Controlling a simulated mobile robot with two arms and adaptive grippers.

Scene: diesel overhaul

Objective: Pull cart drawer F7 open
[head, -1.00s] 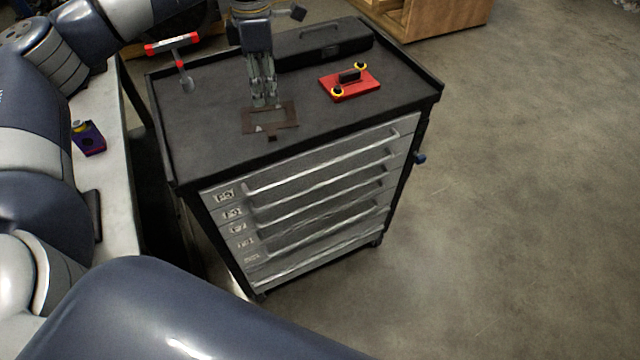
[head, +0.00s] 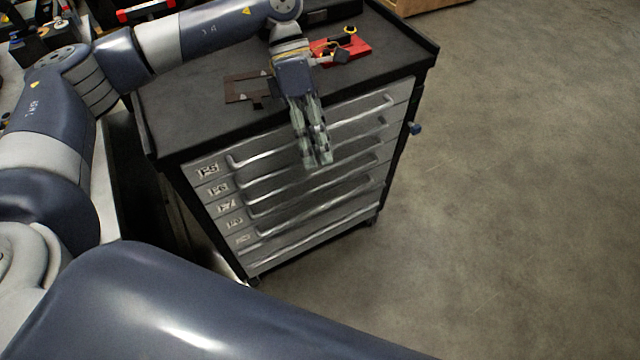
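The tool cart (head: 160,120) stands in the middle with a stack of grey drawers facing me, all shut. Drawer F7 (head: 228,207) is the third from the top, with its label at the left and a long bar handle. My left gripper (head: 319,163) points down in front of the upper drawers and hides part of their fronts and handles. Its fingers are close together, and I cannot tell whether they are open or shut, or whether they touch a handle. Nothing is seen held in it. My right gripper is out of view.
On the cart top lie a brown flat frame (head: 247,88) and a red plate with yellow knobs (head: 345,46). A blue knob (head: 415,128) sticks out at the cart's right side. The concrete floor (head: 510,200) to the right is clear.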

